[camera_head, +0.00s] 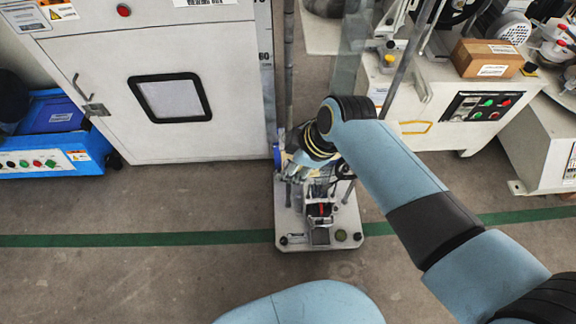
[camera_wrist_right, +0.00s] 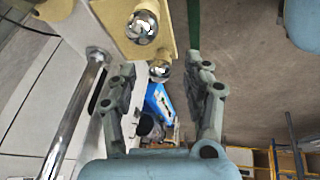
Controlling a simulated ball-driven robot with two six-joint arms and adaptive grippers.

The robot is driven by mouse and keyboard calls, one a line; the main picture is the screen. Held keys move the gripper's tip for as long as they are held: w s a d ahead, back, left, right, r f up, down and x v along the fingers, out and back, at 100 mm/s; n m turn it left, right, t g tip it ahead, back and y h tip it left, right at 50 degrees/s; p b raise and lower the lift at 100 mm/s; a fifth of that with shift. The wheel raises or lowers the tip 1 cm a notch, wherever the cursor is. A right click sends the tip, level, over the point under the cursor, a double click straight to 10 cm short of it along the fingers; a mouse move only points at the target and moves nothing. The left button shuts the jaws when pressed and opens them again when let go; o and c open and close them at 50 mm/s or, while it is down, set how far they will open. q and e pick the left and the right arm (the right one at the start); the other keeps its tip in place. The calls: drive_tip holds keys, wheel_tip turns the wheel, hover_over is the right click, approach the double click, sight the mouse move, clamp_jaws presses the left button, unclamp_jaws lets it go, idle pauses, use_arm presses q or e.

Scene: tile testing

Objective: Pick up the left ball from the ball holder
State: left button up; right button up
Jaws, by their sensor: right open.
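In the right wrist view, two shiny metal balls show on the beige ball holder (camera_wrist_right: 108,22). One ball (camera_wrist_right: 142,27) is at the top, beyond the fingertips. The other ball (camera_wrist_right: 160,70) appears smaller, between the open fingers in the picture. I cannot tell which is the left ball. My right gripper (camera_wrist_right: 160,76) is open, with a finger on each side and nothing gripped. In the head view, my right gripper (camera_head: 298,168) is at the tall test stand (camera_head: 290,220); the balls are not discernible there. My left gripper is not in view.
A white cabinet (camera_head: 170,50) stands left of the stand, with a blue machine (camera_head: 55,135) farther left. White machines, one carrying a cardboard box (camera_head: 487,58), stand at right. A metal rod (camera_wrist_right: 75,110) runs left of the gripper. Floor in front is clear.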

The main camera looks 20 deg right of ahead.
drive_tip(key=shift+c, duration=0.4)
clamp_jaws()
